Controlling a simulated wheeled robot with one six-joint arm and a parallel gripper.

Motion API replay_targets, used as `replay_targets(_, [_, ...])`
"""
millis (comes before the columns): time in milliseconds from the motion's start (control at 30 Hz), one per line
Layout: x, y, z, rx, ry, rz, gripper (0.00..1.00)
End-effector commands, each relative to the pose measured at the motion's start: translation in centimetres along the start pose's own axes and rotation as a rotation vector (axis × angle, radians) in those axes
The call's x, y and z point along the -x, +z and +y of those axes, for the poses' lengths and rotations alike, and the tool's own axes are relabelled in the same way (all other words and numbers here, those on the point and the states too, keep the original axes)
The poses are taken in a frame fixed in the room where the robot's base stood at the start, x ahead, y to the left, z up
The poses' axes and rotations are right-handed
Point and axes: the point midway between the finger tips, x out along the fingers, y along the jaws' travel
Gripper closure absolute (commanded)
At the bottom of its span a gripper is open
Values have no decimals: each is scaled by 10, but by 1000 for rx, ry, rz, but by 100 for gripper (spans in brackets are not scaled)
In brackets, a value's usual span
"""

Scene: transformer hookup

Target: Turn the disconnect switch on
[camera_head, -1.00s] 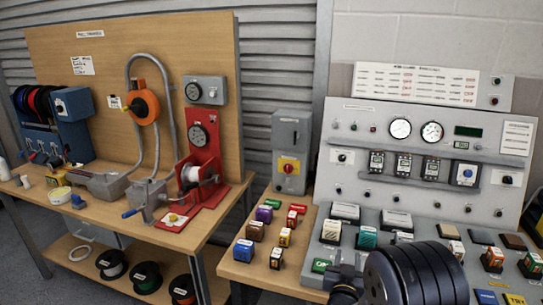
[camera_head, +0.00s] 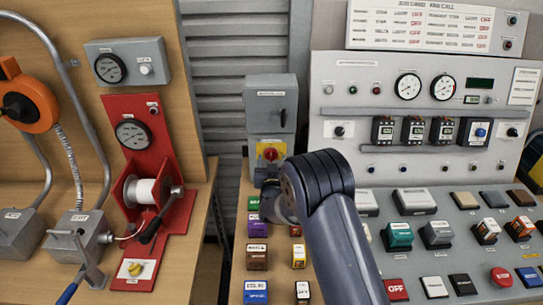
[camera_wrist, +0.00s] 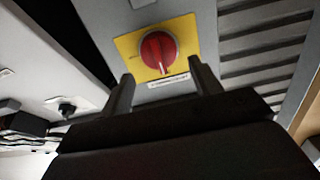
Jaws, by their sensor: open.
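The disconnect switch is a grey upright box (camera_head: 271,108) with a red rotary knob (camera_head: 270,153) on a yellow plate. It stands at the back of the right bench in the head view. In the wrist view the red knob (camera_wrist: 158,50) sits on its yellow plate (camera_wrist: 184,31), with a white label below it. My gripper (camera_wrist: 162,85) is open and empty. Its two fingers point toward the switch, below the knob and to either side of it, apart from it. In the head view my arm hides the gripper's fingers.
A sloped grey control panel (camera_head: 350,130) with gauges and buttons stands right of the switch. Several small coloured blocks (camera_head: 257,257) lie on the bench in front. A red winch stand (camera_head: 121,110) is on the left bench. A gap separates the benches.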

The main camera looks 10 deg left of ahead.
Motion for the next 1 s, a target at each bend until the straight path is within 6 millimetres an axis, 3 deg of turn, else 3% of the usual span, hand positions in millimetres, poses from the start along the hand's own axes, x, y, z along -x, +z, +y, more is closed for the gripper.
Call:
replay_targets(200, [-13, 0, 0, 0, 0, 0, 40])
replay_targets(500, [-15, 0, 0, 0, -1, 0, 40])
replay_targets(1000, [-14, 0, 0, 0, -1, 0, 80])
